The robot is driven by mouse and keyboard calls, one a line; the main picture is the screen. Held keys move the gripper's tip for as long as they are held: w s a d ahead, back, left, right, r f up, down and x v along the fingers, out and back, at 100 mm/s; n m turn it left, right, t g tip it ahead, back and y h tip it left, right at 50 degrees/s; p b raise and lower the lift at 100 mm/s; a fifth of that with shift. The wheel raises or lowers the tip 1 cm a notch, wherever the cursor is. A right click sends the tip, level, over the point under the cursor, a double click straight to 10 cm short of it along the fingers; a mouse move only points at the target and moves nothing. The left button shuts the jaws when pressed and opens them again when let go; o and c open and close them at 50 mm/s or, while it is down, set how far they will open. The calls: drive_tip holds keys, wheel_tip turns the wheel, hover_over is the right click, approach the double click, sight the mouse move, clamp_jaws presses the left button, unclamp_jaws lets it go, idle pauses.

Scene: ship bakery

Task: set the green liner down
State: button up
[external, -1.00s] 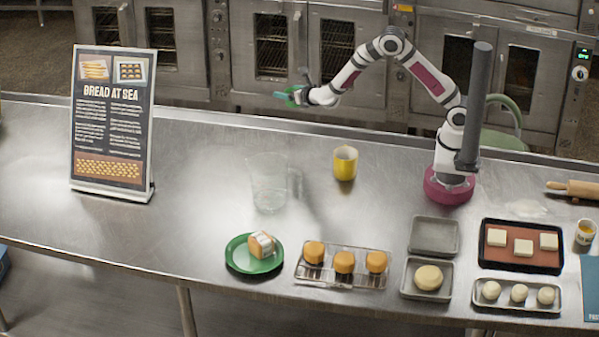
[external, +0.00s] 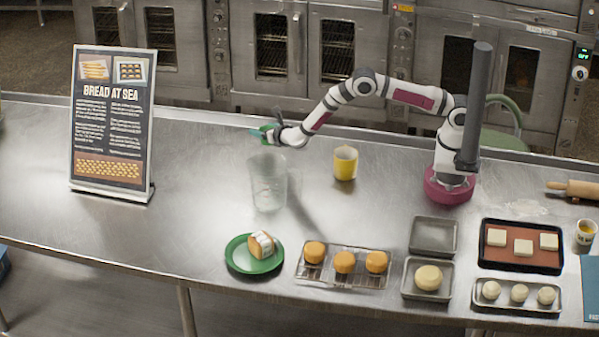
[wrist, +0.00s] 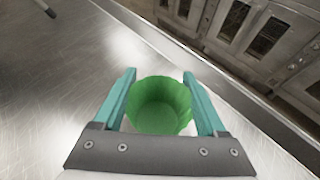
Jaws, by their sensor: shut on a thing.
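The green liner (wrist: 160,103) is a small open cup with a wavy rim, held between the two teal fingers of my gripper (wrist: 160,92) in the wrist view. In the external view my gripper (external: 262,135) is shut on the liner (external: 268,130), above the far part of the steel counter (external: 210,165). It is just behind and above the rim of a clear tall container (external: 269,185). Whether the liner touches anything below is hidden; it appears to be in the air.
A yellow mug (external: 345,164) stands right of the clear container. A green plate (external: 240,262) with a wrapped bun and a wire rack (external: 325,272) with orange buns are in front. A sign (external: 112,125) stands left. The counter between sign and container is bare.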

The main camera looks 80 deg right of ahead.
sight(264, 148)
wheel_tip(264, 148, down, 4)
drive_tip(key=shift+a+f, duration=0.1)
